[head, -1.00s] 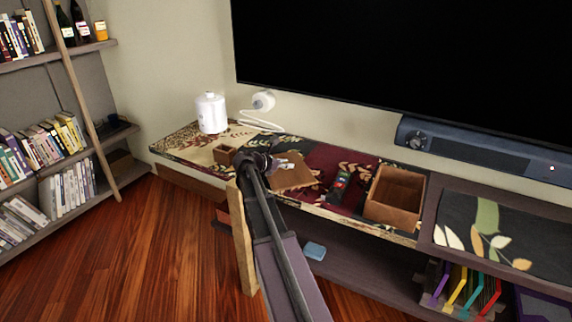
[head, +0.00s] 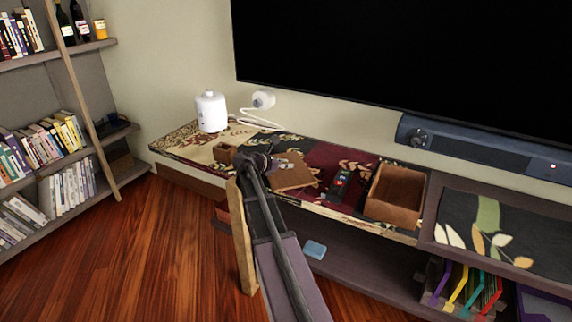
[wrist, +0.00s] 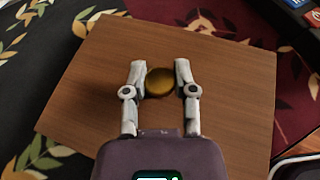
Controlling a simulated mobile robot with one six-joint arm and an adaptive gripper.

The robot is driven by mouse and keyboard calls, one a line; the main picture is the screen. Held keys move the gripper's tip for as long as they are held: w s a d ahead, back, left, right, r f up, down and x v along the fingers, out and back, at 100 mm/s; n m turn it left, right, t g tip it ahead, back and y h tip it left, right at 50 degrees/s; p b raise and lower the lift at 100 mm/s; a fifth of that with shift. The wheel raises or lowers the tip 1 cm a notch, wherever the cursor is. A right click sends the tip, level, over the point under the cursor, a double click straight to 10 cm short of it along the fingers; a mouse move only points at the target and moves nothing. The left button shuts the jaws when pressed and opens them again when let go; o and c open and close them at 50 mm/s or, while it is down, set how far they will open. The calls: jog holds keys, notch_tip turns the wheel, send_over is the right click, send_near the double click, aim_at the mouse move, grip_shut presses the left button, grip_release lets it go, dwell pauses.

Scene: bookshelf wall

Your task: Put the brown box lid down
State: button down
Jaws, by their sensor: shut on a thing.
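The brown box lid (head: 294,174) is a flat square brown board over the patterned cloth on the low cabinet. In the wrist view the lid (wrist: 230,90) fills the middle, with a round brass knob (wrist: 160,82) at its centre. My gripper (wrist: 160,78) is shut on the knob, one finger on each side. In the head view my gripper (head: 275,163) is at the lid's left part, partly hidden by my arm. I cannot tell whether the lid touches the cloth. The open brown box (head: 396,194) stands to the right, with no lid on it.
A small brown box (head: 224,153) and a white canister (head: 211,111) stand to the left. A dark small item with red and green (head: 341,184) lies between lid and open box. A large television (head: 400,60) hangs behind.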

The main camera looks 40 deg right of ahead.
jog(key=shift+f, duration=0.15)
jog(key=shift+c, duration=1.7)
grip_release()
